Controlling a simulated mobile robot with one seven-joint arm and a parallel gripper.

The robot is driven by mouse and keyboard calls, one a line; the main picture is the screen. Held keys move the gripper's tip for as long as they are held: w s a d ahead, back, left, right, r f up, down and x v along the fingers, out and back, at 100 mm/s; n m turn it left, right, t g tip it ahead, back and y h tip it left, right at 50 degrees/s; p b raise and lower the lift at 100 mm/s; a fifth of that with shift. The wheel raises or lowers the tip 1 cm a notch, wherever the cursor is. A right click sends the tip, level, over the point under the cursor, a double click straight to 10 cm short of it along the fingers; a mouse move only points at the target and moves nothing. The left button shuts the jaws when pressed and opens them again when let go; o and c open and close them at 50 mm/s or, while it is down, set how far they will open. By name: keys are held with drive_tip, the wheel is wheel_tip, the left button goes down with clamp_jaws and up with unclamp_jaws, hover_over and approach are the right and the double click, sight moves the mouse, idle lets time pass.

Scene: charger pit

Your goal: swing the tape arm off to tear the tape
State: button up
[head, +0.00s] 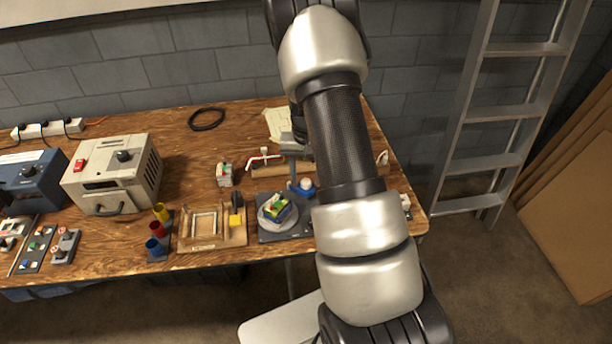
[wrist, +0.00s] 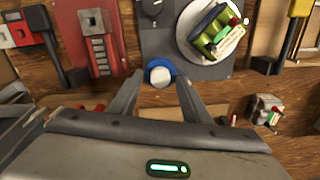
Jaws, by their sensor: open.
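A dark grey base plate (wrist: 187,62) carries a pale round disc (wrist: 182,42) with a green, yellow and white bundle (wrist: 214,30) on it; the bundle also shows in the head view (head: 277,207). A blue ring with a white round top (wrist: 160,74) sits at the plate's near edge, and shows in the head view (head: 304,185). I cannot tell whether it belongs to the tape arm; no arm or tape strip is clearly visible. My gripper (wrist: 160,82) is open, its fingers either side of the blue and white piece. Contact cannot be told.
A wooden frame fixture (head: 205,224) and coloured cups (head: 157,229) stand left of the plate. A beige box (head: 114,174) is farther left. A red-handled piece (head: 262,157) lies behind. A red panel (wrist: 92,40) is beside the plate. My arm hides the table's right part.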

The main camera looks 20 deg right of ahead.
wheel_tip(320, 180, up, 17)
drive_tip(key=p, duration=0.1)
drive_tip(key=shift+r, duration=0.2)
idle(0.5)
drive_tip(key=s+a+r+n+t+p, duration=0.15)
drive_tip(key=s+a+r, duration=0.3)
drive_tip(key=r, duration=0.45)
drive_tip(key=s+a+r+n+t+p, duration=0.1)
drive_tip(key=s+a+r+p, duration=0.3)
drive_tip(key=r, duration=0.5)
drive_tip(key=s+a+r+n+t+p, duration=0.1)
drive_tip(key=s+a+r, duration=0.1)
drive_tip(key=s, duration=0.5)
drive_tip(key=s+a+r+n+t+p, duration=0.2)
drive_tip(key=s+a+r, duration=0.1)
drive_tip(key=s, duration=0.5)
drive_tip(key=shift+a+r, duration=0.3)
drive_tip(key=shift+r, duration=0.5)
